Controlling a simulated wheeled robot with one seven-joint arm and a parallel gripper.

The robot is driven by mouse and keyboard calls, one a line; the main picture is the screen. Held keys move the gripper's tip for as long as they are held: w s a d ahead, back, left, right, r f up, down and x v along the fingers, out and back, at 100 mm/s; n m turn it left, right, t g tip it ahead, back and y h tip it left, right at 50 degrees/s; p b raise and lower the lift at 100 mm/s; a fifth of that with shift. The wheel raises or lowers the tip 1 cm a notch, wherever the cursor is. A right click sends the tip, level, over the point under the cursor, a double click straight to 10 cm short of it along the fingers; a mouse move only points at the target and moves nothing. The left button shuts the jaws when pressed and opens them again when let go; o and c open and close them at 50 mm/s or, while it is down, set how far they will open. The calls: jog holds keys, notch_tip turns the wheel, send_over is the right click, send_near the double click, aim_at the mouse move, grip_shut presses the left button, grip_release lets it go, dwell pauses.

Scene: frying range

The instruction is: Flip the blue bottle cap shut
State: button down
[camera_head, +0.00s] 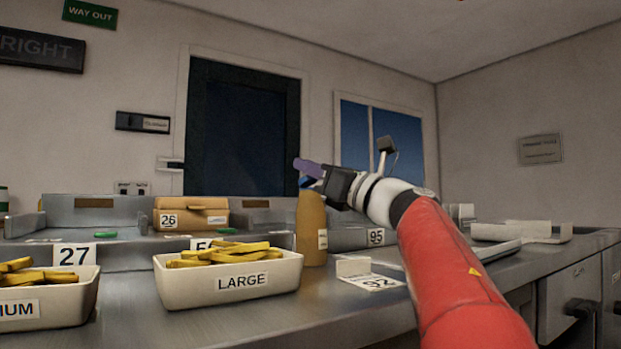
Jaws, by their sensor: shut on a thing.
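The bottle (311,230) is amber-brown with a small pale label and stands upright on the steel counter, right of the tray marked LARGE. Its blue cap (306,182) is at the top of the neck. My gripper (314,176) reaches in from the right at cap height and is shut on the blue cap. A purple piece shows at the gripper's tip; I cannot tell whether it is a finger or part of the cap. The cap is small and partly hidden by the gripper, so the angle of its lid cannot be made out.
The white tray marked LARGE (228,299) holds fries close to the bottle's left. Another fries tray (75,308) stands at far left. A numbered card (372,283) lies right of the bottle. A brown box (190,206) sits behind.

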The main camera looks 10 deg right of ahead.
jog(key=shift+w+f, duration=0.25)
jog(key=shift+f, duration=0.05)
jog(key=c, duration=1.5)
grip_release()
jog(key=o, duration=0.3)
jog(key=shift+s+r, duration=0.1)
jog(key=shift+r, duration=0.05)
jog(key=shift+s+d+f, duration=0.2)
jog(key=shift+s+d, duration=0.1)
jog(key=shift+s, duration=0.05)
jog(key=s+d, duration=0.3)
jog(key=s, duration=0.1)
jog(key=s+d+f+b, duration=0.1)
jog(key=s+d, duration=0.2)
jog(key=s, duration=0.1)
jog(key=s+d, duration=0.4)
jog(key=shift+d+f, duration=0.1)
jog(key=shift+f, duration=0.15)
